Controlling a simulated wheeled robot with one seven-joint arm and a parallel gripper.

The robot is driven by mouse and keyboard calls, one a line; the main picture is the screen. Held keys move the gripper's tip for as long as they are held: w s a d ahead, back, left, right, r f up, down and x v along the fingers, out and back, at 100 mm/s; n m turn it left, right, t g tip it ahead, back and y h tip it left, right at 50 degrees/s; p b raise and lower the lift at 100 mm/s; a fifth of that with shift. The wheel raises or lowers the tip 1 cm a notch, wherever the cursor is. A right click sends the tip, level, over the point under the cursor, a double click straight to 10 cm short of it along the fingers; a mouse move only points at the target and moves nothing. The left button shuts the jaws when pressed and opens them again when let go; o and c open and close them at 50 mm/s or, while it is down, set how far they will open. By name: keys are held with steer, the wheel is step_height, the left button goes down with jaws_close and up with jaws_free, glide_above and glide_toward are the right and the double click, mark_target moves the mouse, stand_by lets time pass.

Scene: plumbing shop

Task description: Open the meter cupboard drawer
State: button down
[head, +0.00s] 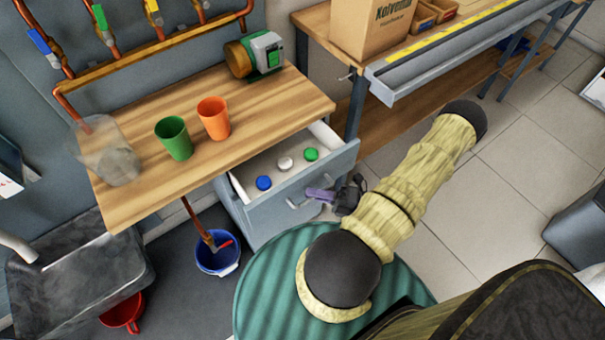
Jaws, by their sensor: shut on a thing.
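The meter cupboard (231,209) is a grey cabinet under the wooden worktop. Its top drawer (265,206) is pulled out and stands open. A blue cap (263,183), a white cap (285,164) and a green cap (311,154) lie inside it. My gripper (312,195) is at the drawer front and shut on the drawer handle (297,204). The gripper partly covers the handle, so the exact grip is hard to see.
On the worktop (270,97) stand a green cup (174,138), an orange cup (213,118), a clear container (106,151) and a pump (254,55). A blue bucket (217,255) is on the floor left of the cupboard.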

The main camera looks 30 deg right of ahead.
steer(key=s, duration=0.9)
steer(key=shift+d, duration=0.15)
steer(key=c, duration=1.5)
jaws_free()
steer(key=shift+w, duration=0.1)
steer(key=b+v, duration=0.2)
steer(key=v, duration=1.5)
steer(key=shift+d, duration=0.2)
